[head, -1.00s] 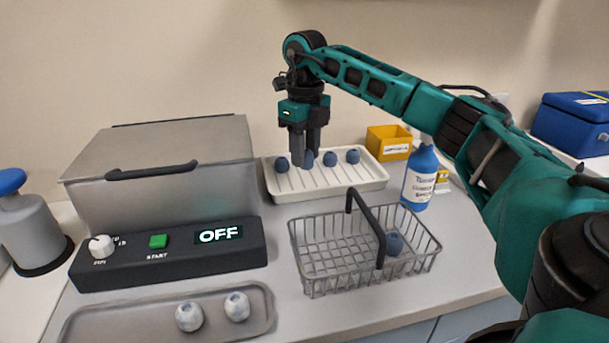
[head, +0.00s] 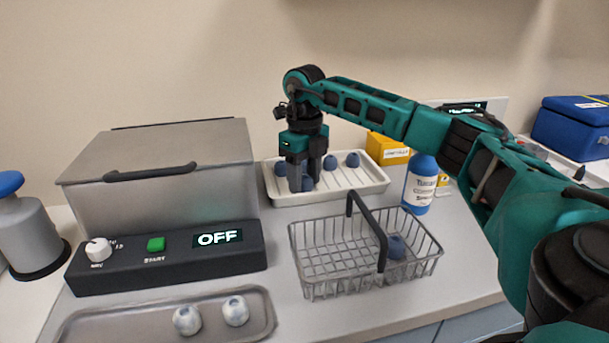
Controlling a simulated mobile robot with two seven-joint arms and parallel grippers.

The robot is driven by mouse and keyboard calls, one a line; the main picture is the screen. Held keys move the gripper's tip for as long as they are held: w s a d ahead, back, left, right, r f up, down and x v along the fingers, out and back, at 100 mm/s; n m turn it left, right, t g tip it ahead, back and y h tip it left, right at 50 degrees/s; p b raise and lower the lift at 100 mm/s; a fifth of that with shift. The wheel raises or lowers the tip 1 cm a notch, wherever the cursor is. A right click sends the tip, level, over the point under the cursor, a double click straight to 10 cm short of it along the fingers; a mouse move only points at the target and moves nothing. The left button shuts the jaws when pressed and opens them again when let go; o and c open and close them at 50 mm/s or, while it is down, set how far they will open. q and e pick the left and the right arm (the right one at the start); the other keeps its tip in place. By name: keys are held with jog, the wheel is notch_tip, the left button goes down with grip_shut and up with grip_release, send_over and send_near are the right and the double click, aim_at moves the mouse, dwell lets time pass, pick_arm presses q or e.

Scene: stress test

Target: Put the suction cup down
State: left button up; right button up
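My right gripper (head: 304,182) is low over the white ribbed tray (head: 350,186), its fingers pointing down. A dark blue suction cup (head: 307,184) shows between the fingertips, close to the tray surface; the fingers partly hide it, and whether it touches the tray is hard to tell. Other blue suction cups stand on the tray: one left of the gripper (head: 281,168), one just right of it (head: 330,162) and one farther right (head: 352,159). My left gripper is not in view.
A wire basket (head: 310,235) with a raised handle holds one blue cup (head: 396,247). A blue bottle (head: 421,183) and yellow box (head: 386,149) stand right of the tray. A grey lidded machine (head: 160,190) reads OFF. Two pale cups lie on a grey tray (head: 130,325).

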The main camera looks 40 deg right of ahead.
aim_at(304, 177)
jog(key=shift+o, duration=0.8)
jog(key=shift+r, duration=0.3)
notch_tip(304, 177, up, 12)
jog(key=p, duration=0.2)
jog(key=shift+f, duration=0.15)
